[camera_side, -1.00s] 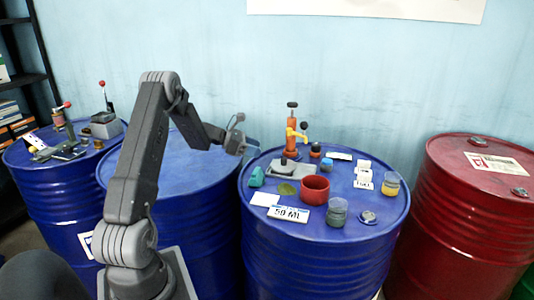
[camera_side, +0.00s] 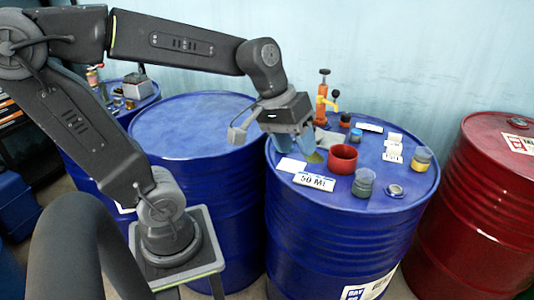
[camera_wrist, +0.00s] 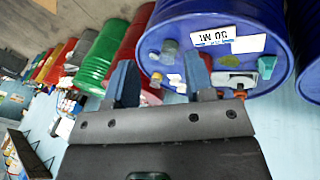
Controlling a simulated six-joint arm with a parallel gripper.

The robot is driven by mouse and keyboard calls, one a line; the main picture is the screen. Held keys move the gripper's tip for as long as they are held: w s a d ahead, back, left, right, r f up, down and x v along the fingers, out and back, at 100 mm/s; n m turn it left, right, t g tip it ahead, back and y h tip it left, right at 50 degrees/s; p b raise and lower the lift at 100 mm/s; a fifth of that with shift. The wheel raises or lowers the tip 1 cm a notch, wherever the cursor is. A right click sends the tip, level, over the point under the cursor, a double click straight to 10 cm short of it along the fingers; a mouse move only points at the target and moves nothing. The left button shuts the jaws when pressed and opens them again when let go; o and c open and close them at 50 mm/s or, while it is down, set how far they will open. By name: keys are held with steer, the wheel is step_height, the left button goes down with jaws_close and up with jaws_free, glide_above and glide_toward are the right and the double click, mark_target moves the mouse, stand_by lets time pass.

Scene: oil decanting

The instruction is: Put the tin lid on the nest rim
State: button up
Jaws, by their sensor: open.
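My gripper (camera_side: 306,137) is above the left part of the blue drum top (camera_side: 375,180), fingers pointing down, open. In the wrist view my gripper's (camera_wrist: 160,82) two blue fingers stand apart with nothing between them. A flat olive-green disc (camera_side: 315,157), possibly the tin lid, lies on the drum close to the fingers, partly hidden by them in the side view. An open red cup (camera_side: 343,158) stands just right of it. I cannot tell which part is the nest rim; the grey fixture shows in the wrist view (camera_wrist: 238,78).
A white "50 ML" card (camera_side: 314,182) lies in front. An orange pump (camera_side: 322,98) stands behind. The drum top at left (camera_side: 195,125) is clear.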

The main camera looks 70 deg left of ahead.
steer(key=s+d+m+t+y, duration=0.1)
steer(key=s+m+y, duration=0.1)
steer(key=s+m, duration=0.3)
steer(key=shift+s+d+f+m+t, duration=0.2)
steer(key=shift+s+d+m+t, duration=0.15)
steer(key=shift+s, duration=0.35)
